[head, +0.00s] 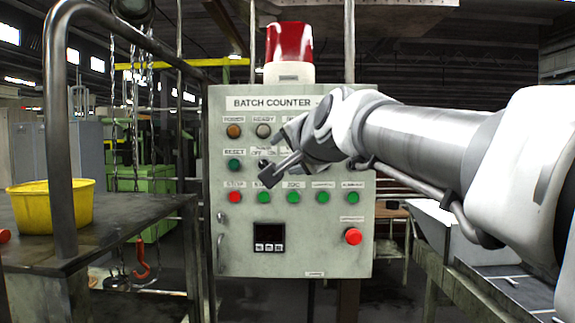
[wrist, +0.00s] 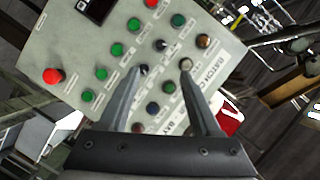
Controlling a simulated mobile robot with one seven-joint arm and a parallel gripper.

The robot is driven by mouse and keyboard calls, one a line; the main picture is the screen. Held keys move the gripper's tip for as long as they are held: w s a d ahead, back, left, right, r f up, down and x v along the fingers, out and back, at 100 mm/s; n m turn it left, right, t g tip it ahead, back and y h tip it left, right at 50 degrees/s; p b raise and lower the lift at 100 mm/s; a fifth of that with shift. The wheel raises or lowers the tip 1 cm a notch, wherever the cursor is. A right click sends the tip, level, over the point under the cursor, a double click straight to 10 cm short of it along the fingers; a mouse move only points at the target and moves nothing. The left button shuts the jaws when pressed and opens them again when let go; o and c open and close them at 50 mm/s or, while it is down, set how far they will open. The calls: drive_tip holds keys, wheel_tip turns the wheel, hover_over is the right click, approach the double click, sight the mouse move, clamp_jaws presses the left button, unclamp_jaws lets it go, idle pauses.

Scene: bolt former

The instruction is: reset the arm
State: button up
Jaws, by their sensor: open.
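My arm reaches in from the right in the head view. My gripper (head: 277,160) is in front of the grey batch counter panel (head: 300,258) and hides part of its middle and upper right. In the wrist view my gripper (wrist: 160,70) is open, with nothing between its two fingers. The fingers point toward the panel face (wrist: 62,45), which appears turned over in that view. I cannot tell how far the fingertips are from the panel.
The panel carries several green buttons, a red stop button (head: 235,197) and a large red button (head: 353,236). A red beacon (head: 289,42) tops it. A yellow bucket (head: 50,205) stands on the left bench (head: 130,235). A metal rail (head: 58,120) rises there, and a red hook (head: 140,262) hangs nearby.

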drive_tip(key=s+d+f+n+g+h, duration=0.1)
drive_tip(key=s+d+f+n+g, duration=0.2)
drive_tip(key=s+f, duration=0.6)
drive_tip(key=s+d+f+n+g+h, duration=0.2)
drive_tip(key=s+d+f, duration=0.4)
drive_tip(key=s+f, duration=0.3)
drive_tip(key=s+d+f+n+g+h, duration=0.1)
drive_tip(key=s+d+f+n+g, duration=0.2)
drive_tip(key=s+f, duration=0.6)
wheel_tip(320, 180, down, 6)
drive_tip(key=shift+s+d+f+n+g+h, duration=0.2)
drive_tip(key=shift+d+f+n+g+h, duration=0.3)
drive_tip(key=shift+d, duration=0.55)
drive_tip(key=shift+r, duration=0.25)
drive_tip(key=shift+c, duration=1.2)
drive_tip(key=shift+s, duration=0.15)
